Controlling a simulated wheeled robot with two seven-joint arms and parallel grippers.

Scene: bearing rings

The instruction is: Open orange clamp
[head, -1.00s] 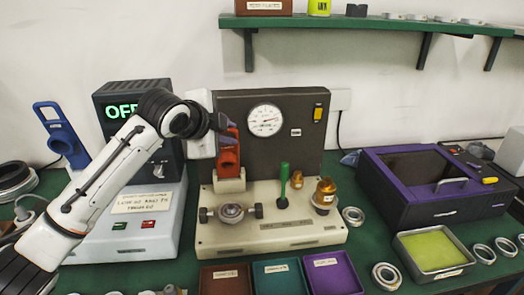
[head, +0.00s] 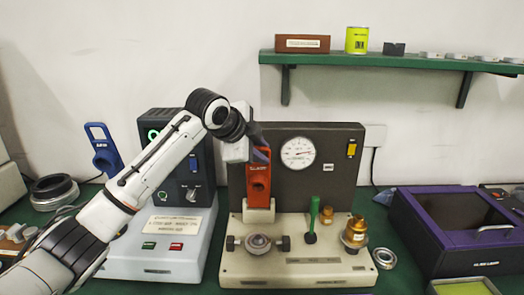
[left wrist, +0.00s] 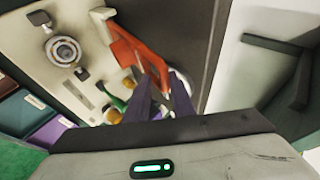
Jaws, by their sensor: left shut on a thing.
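The orange clamp (head: 258,185) stands upright on a pale block at the left of the beige test stand (head: 300,268). It also shows in the left wrist view (left wrist: 122,42), as an open orange frame. My left gripper (head: 262,153) is at the clamp's upper end. Its purple fingers (left wrist: 163,92) are shut on the clamp there; the exact contact is partly hidden. A round bearing ring (head: 258,243) sits in a fixture in front of the clamp. My right gripper is not in view.
A dark panel with a gauge (head: 298,153) stands right behind the clamp. A green-handled lever (head: 312,215) and brass fittings (head: 355,233) stand to the right. A grey control box (head: 165,235) is at the left, under my arm. A green shelf (head: 400,62) hangs above right.

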